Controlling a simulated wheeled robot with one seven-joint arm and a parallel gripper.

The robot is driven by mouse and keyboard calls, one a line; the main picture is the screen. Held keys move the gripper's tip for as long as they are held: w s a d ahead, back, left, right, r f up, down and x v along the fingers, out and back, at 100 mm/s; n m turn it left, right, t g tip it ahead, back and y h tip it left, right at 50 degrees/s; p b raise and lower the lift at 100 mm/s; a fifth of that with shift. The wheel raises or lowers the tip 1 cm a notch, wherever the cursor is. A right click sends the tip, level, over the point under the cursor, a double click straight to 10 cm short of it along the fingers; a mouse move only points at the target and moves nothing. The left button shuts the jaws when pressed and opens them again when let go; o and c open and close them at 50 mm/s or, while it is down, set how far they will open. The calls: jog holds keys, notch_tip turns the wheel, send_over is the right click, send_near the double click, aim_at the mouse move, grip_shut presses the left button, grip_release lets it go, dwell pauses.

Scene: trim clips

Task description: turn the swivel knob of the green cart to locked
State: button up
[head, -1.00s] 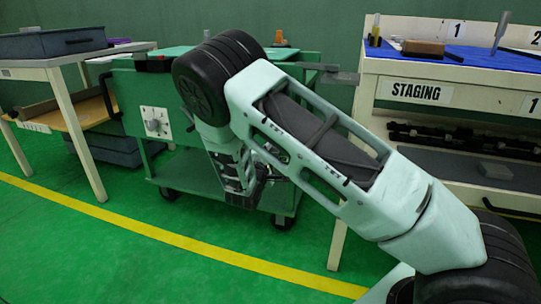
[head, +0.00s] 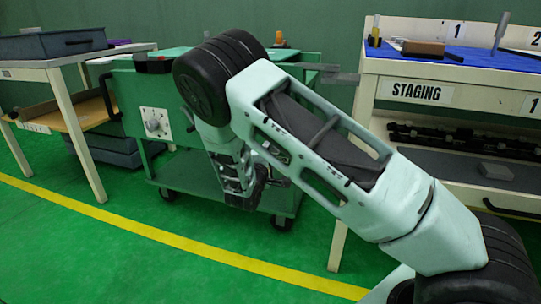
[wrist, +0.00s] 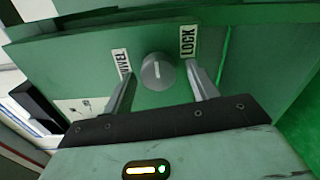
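The green cart (head: 130,90) stands behind my arm in the head view. In the wrist view its green panel (wrist: 222,30) carries a round grey swivel knob (wrist: 158,72) with a light pointer line, roughly upright in the picture. A LOCK label (wrist: 188,41) is at the knob's upper right and another label, hard to read, (wrist: 122,62) at its left. My gripper (wrist: 161,69) is open, its two fingers on either side of the knob. Gaps show between fingers and knob; I see no contact. In the head view my arm hides this knob and the fingertips.
A white plate with another knob (head: 155,122) is on the cart's left part. A table with a grey bin (head: 52,43) stands at left. A STAGING bench (head: 450,92) is close at right. Green floor with a yellow line (head: 150,232) is clear in front.

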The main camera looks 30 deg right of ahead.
jog(key=p+v, duration=0.6)
jog(key=v, duration=1.1)
jog(key=shift+s, duration=0.2)
jog(key=shift+a, duration=0.1)
